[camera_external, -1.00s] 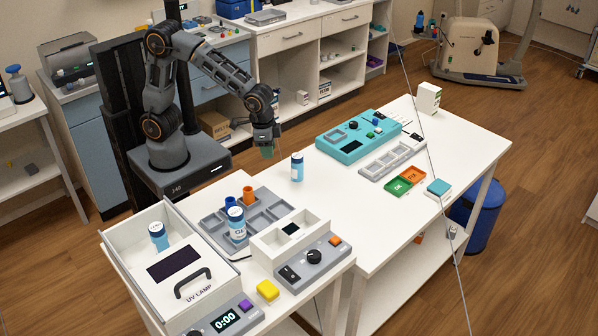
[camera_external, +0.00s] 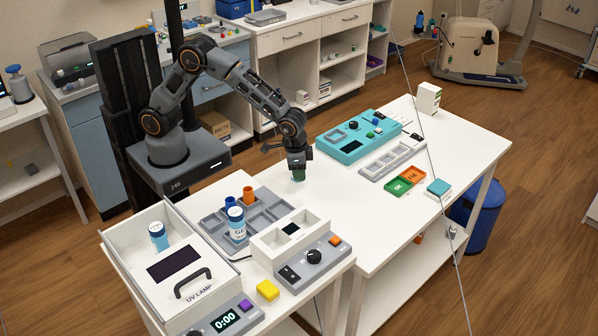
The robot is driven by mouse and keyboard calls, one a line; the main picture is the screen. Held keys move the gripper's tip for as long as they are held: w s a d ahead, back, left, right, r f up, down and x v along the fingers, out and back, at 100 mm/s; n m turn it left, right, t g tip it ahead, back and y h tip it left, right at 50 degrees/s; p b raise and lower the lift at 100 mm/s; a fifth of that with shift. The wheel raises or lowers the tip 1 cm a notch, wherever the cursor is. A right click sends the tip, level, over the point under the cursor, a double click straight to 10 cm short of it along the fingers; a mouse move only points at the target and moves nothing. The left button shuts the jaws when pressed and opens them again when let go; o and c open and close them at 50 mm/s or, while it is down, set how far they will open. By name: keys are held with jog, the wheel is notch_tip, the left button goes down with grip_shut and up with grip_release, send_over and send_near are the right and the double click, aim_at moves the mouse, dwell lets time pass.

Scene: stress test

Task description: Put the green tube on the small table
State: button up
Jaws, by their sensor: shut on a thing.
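My gripper (camera_external: 298,168) is shut on the green tube (camera_external: 298,176), of which only a short green piece shows below the fingers. It holds the tube over the near left part of the long white table (camera_external: 345,215). I cannot tell whether the tube touches the tabletop. A smaller white table (camera_external: 336,277) stands in front and to the left, crowded with equipment. I cannot tell for sure which table the task calls small.
A teal device (camera_external: 345,146) and a grey rack (camera_external: 380,168) lie right of my gripper. The long table's near middle is clear.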

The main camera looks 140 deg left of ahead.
aim_at(311, 198)
jog(key=w+f, duration=0.1)
jog(key=w+a+f, duration=0.1)
jog(key=f, duration=0.1)
jog(key=shift+w+f, duration=0.15)
jog(key=shift+w, duration=0.1)
jog(key=f, duration=0.2)
jog(key=f+p, duration=0.1)
jog(key=shift+w+a, duration=0.25)
jog(key=shift+w, duration=0.15)
jog(key=shift+f, duration=0.35)
jog(key=shift+f, duration=0.3)
jog(key=o, duration=0.9)
jog(key=shift+r, duration=0.1)
jog(key=shift+r, duration=0.1)
jog(key=shift+r, duration=0.15)
jog(key=r, duration=0.4)
jog(key=s+d+r+b, duration=0.1)
jog(key=r, duration=0.8)
jog(key=shift+s+d+r, duration=0.15)
jog(key=shift+r, duration=0.05)
